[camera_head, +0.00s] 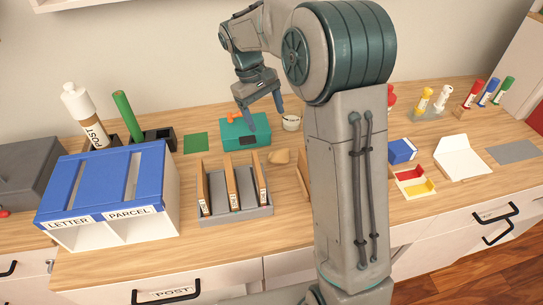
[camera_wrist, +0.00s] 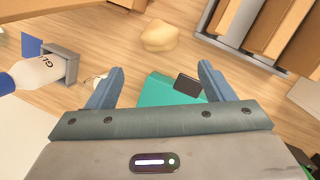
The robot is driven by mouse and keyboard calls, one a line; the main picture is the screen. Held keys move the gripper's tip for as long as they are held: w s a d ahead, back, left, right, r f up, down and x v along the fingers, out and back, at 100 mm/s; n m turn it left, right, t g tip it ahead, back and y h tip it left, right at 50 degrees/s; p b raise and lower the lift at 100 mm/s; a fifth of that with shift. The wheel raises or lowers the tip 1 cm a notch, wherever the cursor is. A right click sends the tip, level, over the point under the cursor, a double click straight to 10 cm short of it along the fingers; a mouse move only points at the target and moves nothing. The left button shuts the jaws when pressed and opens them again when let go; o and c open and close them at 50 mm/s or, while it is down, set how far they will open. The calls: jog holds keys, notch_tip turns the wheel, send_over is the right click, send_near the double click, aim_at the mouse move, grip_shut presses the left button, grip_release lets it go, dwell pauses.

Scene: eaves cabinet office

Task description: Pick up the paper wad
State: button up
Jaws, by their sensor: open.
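The paper wad, a tan crumpled lump (camera_head: 279,157), lies on the wooden desktop just right of the grey file rack and in front of the teal box. In the wrist view the wad (camera_wrist: 160,35) is near the top middle, beyond the fingertips and in full sight. My gripper (camera_head: 266,116) hangs above the teal box, behind and above the wad. In the wrist view my gripper (camera_wrist: 161,68) is open with nothing between its fingers, which are spread wide. It is apart from the wad.
The teal box (camera_head: 234,141) stands below my gripper, with a small white cup (camera_head: 291,124) beside it. The grey rack (camera_head: 236,212) holds upright brown files left of the wad. A glue bottle (camera_wrist: 35,74) shows in the wrist view. My arm hides the desk right of the wad.

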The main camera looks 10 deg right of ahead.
send_over(278, 152)
jog(key=a, duration=0.2)
jog(key=f, duration=0.7)
jog(key=shift+w+d+f, duration=0.15)
jog(key=shift+w+f, duration=0.2)
jog(key=shift+p+x, duration=0.4)
jog(key=shift+x, duration=2.4)
jog(key=shift+w+d, duration=0.15)
jog(key=c, duration=0.7)
